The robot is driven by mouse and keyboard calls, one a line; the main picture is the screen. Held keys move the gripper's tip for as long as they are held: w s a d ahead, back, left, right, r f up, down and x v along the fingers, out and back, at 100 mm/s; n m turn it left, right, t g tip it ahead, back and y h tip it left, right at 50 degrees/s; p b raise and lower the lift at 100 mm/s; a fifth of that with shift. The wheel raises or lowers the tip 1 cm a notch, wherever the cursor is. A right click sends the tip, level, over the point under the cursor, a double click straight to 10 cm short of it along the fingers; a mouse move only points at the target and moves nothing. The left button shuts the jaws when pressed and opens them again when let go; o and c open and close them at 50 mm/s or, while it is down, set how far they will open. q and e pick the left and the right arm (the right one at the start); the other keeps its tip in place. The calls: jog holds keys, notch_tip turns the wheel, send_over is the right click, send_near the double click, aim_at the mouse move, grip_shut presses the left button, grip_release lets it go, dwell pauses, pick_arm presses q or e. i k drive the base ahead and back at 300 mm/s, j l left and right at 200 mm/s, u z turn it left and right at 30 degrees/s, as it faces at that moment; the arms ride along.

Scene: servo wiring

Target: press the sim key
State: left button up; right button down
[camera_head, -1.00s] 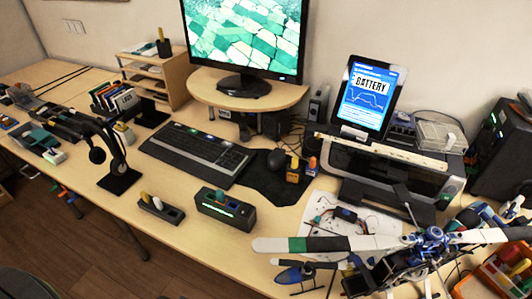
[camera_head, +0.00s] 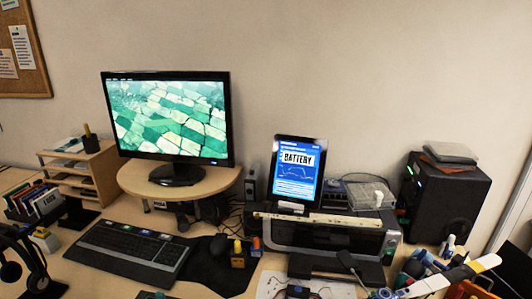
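The black and grey keyboard (camera_head: 128,250) lies on the desk in front of the monitor (camera_head: 170,118). A few small lit or coloured keys show along its far edge. I cannot read any key label, so I cannot tell which key is the sim key. The monitor shows a green aerial picture of fields. Neither of my grippers is in view.
A tablet (camera_head: 296,172) showing "BATTERY" stands by the printer (camera_head: 325,235). A black speaker (camera_head: 437,203) stands at the right. A headphone stand (camera_head: 28,265) is at the left.

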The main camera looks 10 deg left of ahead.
aim_at(125, 228)
jog(key=u, duration=1.25)
